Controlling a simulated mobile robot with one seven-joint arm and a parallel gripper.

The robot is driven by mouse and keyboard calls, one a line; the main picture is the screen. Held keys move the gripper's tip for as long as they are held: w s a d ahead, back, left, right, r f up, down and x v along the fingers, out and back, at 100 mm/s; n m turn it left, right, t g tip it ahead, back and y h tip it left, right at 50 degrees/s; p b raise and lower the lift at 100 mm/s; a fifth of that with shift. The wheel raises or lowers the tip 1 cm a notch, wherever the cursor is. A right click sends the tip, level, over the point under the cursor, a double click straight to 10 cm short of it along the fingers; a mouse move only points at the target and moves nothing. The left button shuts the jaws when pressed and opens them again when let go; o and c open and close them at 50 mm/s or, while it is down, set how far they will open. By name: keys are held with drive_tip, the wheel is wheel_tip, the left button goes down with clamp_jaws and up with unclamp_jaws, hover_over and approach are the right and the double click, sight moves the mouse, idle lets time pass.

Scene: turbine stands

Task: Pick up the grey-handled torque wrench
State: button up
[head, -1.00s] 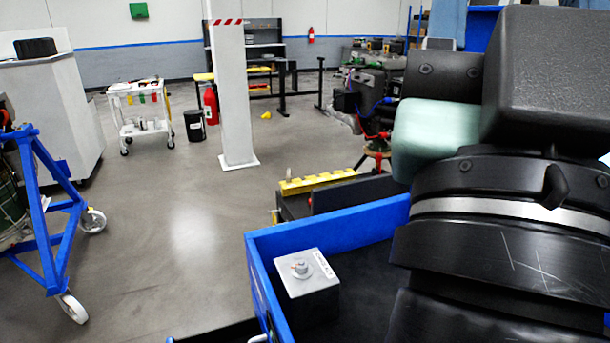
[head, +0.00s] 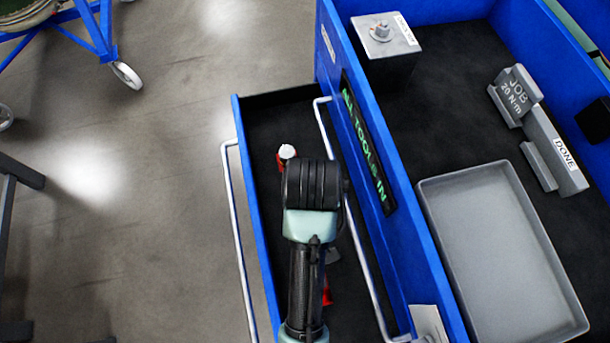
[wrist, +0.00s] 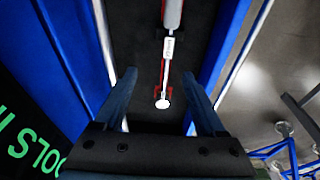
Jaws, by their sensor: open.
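The torque wrench (wrist: 172,15) lies lengthwise on the dark floor of an open blue drawer (head: 262,112). In the wrist view its grey handle is at the top edge, with a white label and a thin shaft leading down to a round white end. Red parts show beside the shaft; I cannot tell whether they belong to it. My gripper (wrist: 160,76) is open and empty above the drawer, its fingers either side of the shaft and round end in the picture. In the head view my arm hides most of the wrench and the fingers.
Silver rails (head: 243,240) run along both drawer sides. Open floor lies left.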

drive_tip(key=s+f, duration=0.1)
drive_tip(key=f, duration=0.2)
drive_tip(key=s+f+g, duration=0.1)
drive_tip(key=s+f, duration=0.1)
drive_tip(key=f, duration=0.1)
drive_tip(key=s+f+g+b, duration=0.1)
drive_tip(key=f, duration=0.3)
drive_tip(key=shift+s, duration=0.4)
drive_tip(key=shift+d+f, duration=0.15)
drive_tip(key=shift+f, duration=1.3)
drive_tip(key=shift+d+f, duration=0.1)
drive_tip(key=shift+f, duration=1.35)
clamp_jaws()
drive_tip(key=shift+w+r, duration=0.1)
